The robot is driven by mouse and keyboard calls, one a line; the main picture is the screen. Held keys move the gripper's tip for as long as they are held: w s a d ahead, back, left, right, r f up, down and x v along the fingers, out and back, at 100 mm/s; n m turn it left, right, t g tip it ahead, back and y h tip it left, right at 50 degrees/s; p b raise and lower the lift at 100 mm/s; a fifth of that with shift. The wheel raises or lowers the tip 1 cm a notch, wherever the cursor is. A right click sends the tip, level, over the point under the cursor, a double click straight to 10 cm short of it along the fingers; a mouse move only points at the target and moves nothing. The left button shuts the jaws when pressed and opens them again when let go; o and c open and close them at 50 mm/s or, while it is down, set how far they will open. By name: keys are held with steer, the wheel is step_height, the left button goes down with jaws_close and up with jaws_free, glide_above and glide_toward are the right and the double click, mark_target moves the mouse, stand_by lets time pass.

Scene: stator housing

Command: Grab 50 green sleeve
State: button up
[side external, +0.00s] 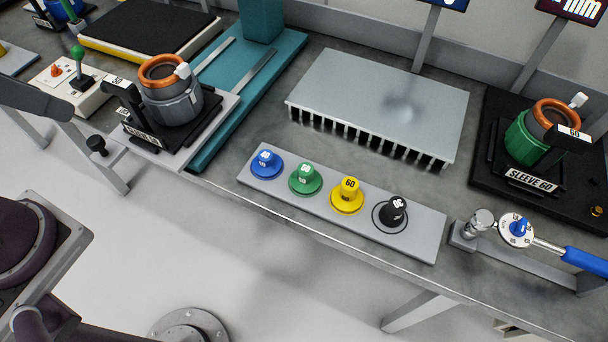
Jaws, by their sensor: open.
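The green sleeve (306,179) stands upright on a grey strip-shaped holder (258,185) near the table's front edge. A white number, which looks like 50, is on its top. It sits second from the left, between a blue sleeve (265,164) and a yellow sleeve (348,196) marked 60. My gripper is not in view. Nothing touches or covers the green sleeve.
A slotted metal block (380,95) stands behind the holder. A stator fixture (172,100) is at left; a green housing (525,140) on a black base marked SLEEVE 60 is at right. A blue-handled tool (585,262) rests right of the holder. Room above the sleeves is clear.

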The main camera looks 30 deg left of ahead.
steer(key=shift+o, duration=0.4)
steer(key=w+d+f+m+t, duration=0.1)
steer(key=w+f+m, duration=0.3)
steer(key=w, duration=0.6)
steer(key=w+d+f+m+t, duration=0.15)
steer(key=w+f, duration=0.35)
steer(key=w, duration=0.5)
steer(key=m+h, duration=0.6)
steer(key=h, duration=0.5)
glide_toward(305, 169)
steer(key=x, duration=0.3)
steer(key=shift+w+f+n+g, duration=0.15)
steer(key=shift+f+n+g, duration=0.1)
steer(key=shift+d, duration=0.15)
steer(key=x, duration=0.6)
steer(key=shift+w+d+f, duration=0.2)
steer(key=shift+w+d, duration=0.05)
jaws_close()
